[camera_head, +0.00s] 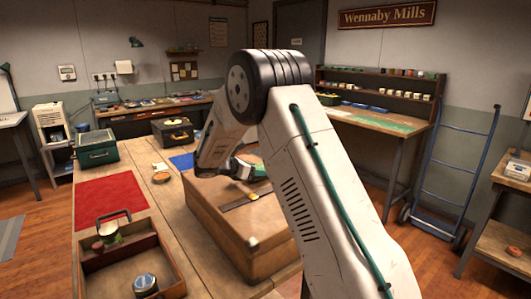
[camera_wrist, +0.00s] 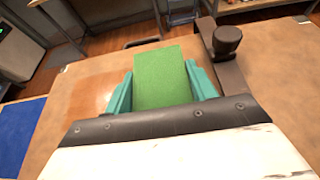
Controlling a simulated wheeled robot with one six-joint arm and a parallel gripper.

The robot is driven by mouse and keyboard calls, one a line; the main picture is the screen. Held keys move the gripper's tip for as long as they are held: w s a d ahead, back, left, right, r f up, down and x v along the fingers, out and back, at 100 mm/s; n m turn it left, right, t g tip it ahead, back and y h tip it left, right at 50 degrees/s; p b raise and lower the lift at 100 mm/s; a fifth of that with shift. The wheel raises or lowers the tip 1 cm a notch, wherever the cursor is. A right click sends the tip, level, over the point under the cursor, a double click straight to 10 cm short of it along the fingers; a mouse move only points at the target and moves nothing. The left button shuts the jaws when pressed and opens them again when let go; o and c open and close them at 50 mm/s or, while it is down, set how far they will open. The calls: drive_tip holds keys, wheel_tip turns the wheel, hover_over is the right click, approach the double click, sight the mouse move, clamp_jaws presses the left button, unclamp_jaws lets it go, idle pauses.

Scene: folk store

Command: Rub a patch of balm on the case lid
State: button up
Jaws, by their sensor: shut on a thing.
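My gripper (camera_head: 243,170) is shut on a green pad (camera_wrist: 162,78), with a teal finger on each side of it in the wrist view. It is low over the lid of a brown case (camera_head: 215,196); I cannot tell whether the pad touches the lid. The case lid also fills much of the wrist view (camera_wrist: 270,85). A glossy, more orange patch (camera_wrist: 92,92) shows on the lid left of the pad. A dark strap with a round knob (camera_wrist: 228,40) stands right of the pad. A small round open tin (camera_head: 161,178) with orange content sits on the bench left of the case.
A green box (camera_head: 97,148) and dark toolbox (camera_head: 173,131) stand behind. A blue mat (camera_head: 182,162) lies beyond the case.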

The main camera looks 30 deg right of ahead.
drive_tip(key=shift+s+d+r, duration=0.1)
drive_tip(key=shift+d+r, duration=0.1)
drive_tip(key=shift+r, duration=3.15)
